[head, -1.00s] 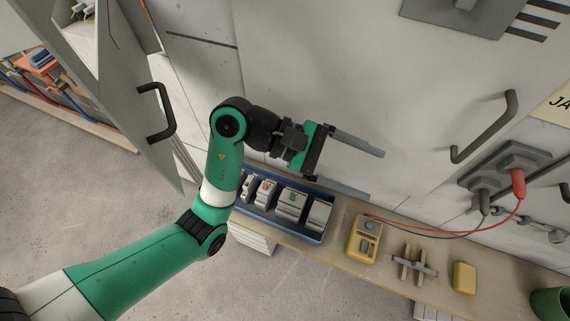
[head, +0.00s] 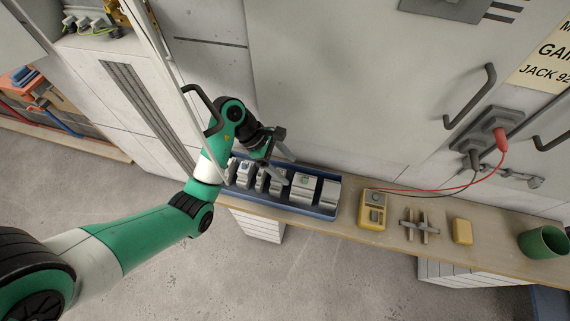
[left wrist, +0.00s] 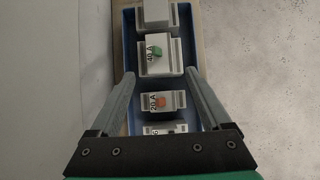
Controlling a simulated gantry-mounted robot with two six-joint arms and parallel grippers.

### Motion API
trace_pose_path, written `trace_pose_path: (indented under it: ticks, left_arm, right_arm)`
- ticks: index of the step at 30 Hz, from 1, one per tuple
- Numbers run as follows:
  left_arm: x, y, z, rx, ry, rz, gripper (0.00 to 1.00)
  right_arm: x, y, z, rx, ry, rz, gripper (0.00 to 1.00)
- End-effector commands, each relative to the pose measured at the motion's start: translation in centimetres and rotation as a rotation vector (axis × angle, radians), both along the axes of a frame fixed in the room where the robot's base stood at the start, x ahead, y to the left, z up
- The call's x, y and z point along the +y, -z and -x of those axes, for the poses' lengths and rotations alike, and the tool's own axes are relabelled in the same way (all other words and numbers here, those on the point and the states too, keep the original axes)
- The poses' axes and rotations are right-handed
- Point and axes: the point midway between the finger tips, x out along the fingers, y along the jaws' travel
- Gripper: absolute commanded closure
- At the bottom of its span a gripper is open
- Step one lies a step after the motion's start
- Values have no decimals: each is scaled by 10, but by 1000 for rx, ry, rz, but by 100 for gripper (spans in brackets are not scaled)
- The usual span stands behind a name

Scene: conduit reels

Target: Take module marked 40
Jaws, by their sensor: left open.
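The module marked 40 A is a pale block with a green toggle (left wrist: 152,56) in the left wrist view. It stands in a blue tray (left wrist: 130,28), and in the head view it is the block with a green spot (head: 303,189). My left gripper (left wrist: 158,73) is open and points down over the tray. Its fingertips reach the near edge of the 40 A module in the picture, with the 20 A module (left wrist: 162,102) between the fingers. I see no contact. In the head view my left gripper (head: 286,168) is above the tray's middle. My right gripper is not in view.
The tray sits on a narrow wooden shelf (head: 400,243) below grey cabinet doors. A larger plain module (head: 329,194) stands beside the 40 A one. A yellow meter (head: 372,209), grey cross-shaped part (head: 420,226), yellow block (head: 462,231) and green cup (head: 543,241) stand rightward.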

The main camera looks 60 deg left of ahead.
Motion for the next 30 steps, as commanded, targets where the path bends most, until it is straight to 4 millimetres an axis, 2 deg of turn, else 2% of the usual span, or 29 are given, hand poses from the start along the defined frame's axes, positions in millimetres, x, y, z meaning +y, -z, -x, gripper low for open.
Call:
trace_pose_path:
  ticks: [1,12,24,30]
  left_arm:
    - [-2,8,-2,0,2,0,19]
    - [-20,44,-17,-2,2,0,19]
    - [-35,67,-30,0,1,1,19]
    - [-36,70,-32,-1,1,0,19]
  right_arm:
    - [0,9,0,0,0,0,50]
    - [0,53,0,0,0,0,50]
    - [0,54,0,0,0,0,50]
    - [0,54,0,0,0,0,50]
